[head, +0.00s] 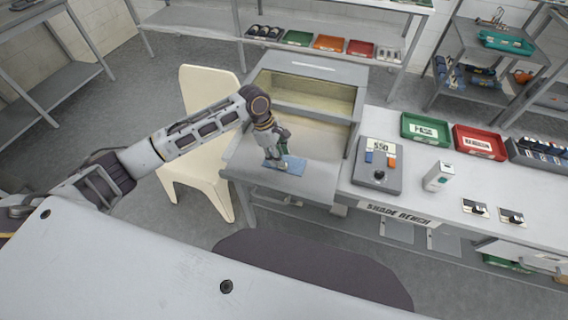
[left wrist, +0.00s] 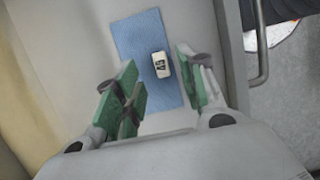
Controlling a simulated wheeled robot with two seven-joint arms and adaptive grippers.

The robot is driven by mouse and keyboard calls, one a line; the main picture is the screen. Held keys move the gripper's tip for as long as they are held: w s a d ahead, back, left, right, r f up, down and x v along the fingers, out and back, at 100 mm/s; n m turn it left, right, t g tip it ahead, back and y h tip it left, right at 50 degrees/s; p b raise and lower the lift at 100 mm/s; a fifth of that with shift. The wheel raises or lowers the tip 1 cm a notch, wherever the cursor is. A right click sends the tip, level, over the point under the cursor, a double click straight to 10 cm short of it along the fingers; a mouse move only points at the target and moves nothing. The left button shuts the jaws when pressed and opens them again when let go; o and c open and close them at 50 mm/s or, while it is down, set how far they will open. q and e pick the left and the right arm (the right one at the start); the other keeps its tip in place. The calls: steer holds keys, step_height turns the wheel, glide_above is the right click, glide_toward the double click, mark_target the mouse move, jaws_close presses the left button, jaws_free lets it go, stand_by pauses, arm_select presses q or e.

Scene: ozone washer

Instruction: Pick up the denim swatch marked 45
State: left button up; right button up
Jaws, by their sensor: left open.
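The denim swatch (left wrist: 139,36) is a flat light-blue strip lying on a pale grey surface. It carries a white tag (left wrist: 161,65) reading 45. In the head view the swatch (head: 293,165) lies on the front ledge of the open washer box (head: 307,141). My left gripper (left wrist: 160,84) is open, with its green-padded fingers on either side of the strip and tag in the wrist view. In the head view the left gripper (head: 276,157) is right over the swatch and hides part of it. I cannot tell whether the fingers touch it. My right gripper is not in view.
To the right, the shade bench holds a control box (head: 380,165) marked 550, a white device (head: 438,176), a green tray (head: 425,129) and a red tray (head: 479,142). A cream chair (head: 207,85) stands left of the washer. A handle (left wrist: 260,45) runs beside the ledge.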

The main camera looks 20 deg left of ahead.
arm_select(q)
steer(key=shift+x, duration=1.75)
jaws_close()
